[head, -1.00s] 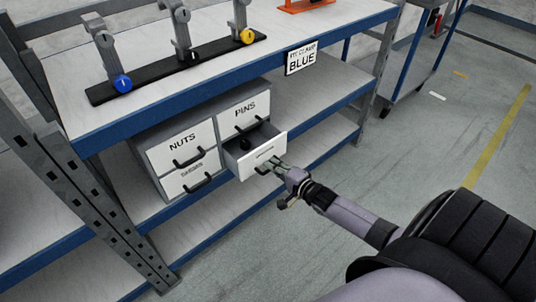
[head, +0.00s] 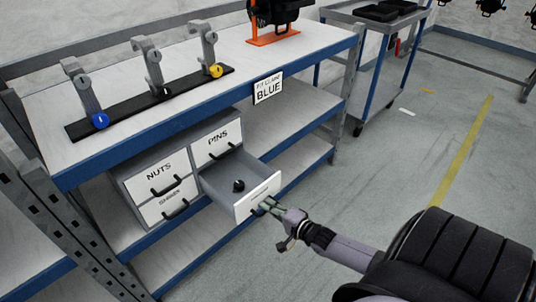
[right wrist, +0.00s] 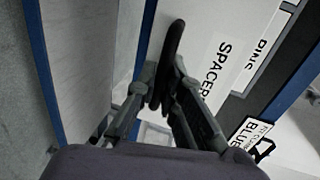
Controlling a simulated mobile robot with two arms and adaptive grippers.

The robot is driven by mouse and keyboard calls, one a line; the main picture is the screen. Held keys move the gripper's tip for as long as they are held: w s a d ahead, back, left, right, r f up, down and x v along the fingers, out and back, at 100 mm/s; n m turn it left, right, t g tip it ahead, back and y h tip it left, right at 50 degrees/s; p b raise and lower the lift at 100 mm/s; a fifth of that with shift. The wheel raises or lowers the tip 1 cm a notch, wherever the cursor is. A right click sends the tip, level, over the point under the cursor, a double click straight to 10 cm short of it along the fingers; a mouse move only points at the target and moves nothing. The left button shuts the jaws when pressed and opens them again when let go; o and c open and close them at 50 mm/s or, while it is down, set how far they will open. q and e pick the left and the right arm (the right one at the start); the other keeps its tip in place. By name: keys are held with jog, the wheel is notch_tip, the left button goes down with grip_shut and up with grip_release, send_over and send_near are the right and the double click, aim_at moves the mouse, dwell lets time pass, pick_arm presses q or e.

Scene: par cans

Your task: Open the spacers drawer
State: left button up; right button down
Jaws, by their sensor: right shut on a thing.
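The spacers drawer (head: 258,197) is the lower right drawer of a small white-fronted cabinet under the bench top. It is pulled well out, and a dark round object (head: 239,185) lies inside it. My right gripper (head: 264,206) is at the drawer's front, shut on its handle. In the right wrist view the two fingers (right wrist: 164,90) close around the dark handle (right wrist: 171,50), beside the "SPACER" label (right wrist: 218,66). My left gripper is not in view.
The nuts drawer (head: 160,174), shims drawer (head: 166,205) and pins drawer (head: 218,143) are closed. Clamps stand on a black bar (head: 130,108) on the bench. A "BLUE" sign (head: 268,87) hangs on the bench edge. A cart (head: 375,60) stands behind, with open floor to the right.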

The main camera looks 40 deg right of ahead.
jog(key=c, duration=2)
grip_release()
jog(key=shift+o, duration=0.2)
jog(key=shift+s, duration=0.1)
jog(key=v, duration=1.1)
jog(key=shift+s, duration=0.4)
jog(key=shift+r, duration=0.1)
